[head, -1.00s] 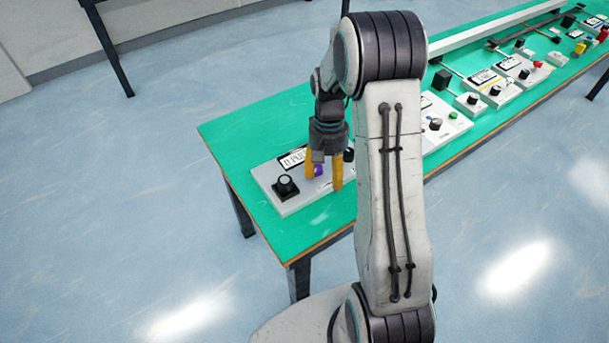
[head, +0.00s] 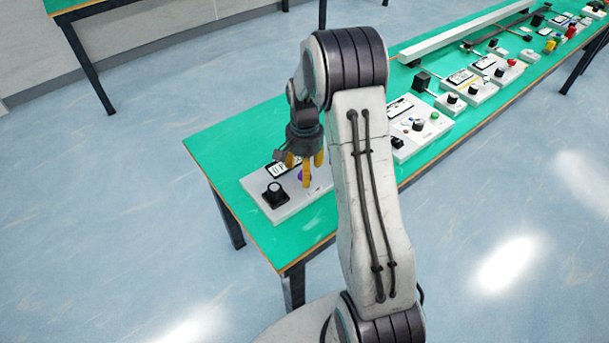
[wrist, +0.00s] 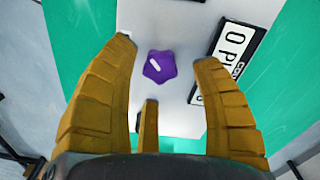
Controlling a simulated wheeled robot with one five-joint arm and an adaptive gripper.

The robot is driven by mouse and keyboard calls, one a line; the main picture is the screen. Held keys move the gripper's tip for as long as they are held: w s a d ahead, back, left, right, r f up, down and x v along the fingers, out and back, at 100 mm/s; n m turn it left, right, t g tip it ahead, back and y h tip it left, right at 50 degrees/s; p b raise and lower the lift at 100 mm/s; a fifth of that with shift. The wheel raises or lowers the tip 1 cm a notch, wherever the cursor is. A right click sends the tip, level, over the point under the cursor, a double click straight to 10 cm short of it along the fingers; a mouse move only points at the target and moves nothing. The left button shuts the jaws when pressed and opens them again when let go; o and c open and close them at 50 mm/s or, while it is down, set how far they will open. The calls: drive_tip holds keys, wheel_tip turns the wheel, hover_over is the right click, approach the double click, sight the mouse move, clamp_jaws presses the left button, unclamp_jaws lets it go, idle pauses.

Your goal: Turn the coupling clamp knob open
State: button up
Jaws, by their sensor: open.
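A purple, star-shaped knob (wrist: 159,67) with a short white mark sits on a white panel (wrist: 190,14). The mark slants from upper left to lower right in the wrist view. My gripper (head: 305,168) has three yellow fingers and is open and empty. It hangs over the panel, with the knob between the spread of its fingers in the wrist view; no finger clearly touches it. In the head view one finger partly hides the purple knob (head: 300,176). A label plate (wrist: 232,58) beside the knob shows "O P" and is cut off.
A black knob (head: 275,191) stands at the left end of the same panel. The green table (head: 215,150) runs back to the right with more white panels (head: 425,128) and a long white rail (head: 450,40). Table surface left of the panel is clear.

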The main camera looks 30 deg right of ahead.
drive_tip(key=shift+f, duration=1.5)
drive_tip(key=shift+c, duration=0.3)
drive_tip(key=c, duration=1.1)
drive_tip(key=n+b, duration=0.1)
drive_tip(key=n, duration=0.3)
drive_tip(key=shift+f, duration=0.1)
drive_tip(key=n+b, duration=0.1)
drive_tip(key=n, duration=0.3)
drive_tip(key=shift+s+n, duration=0.15)
drive_tip(key=shift+n, duration=0.25)
drive_tip(key=n+b, duration=0.1)
drive_tip(key=n, duration=0.3)
drive_tip(key=shift+n, duration=2.5)
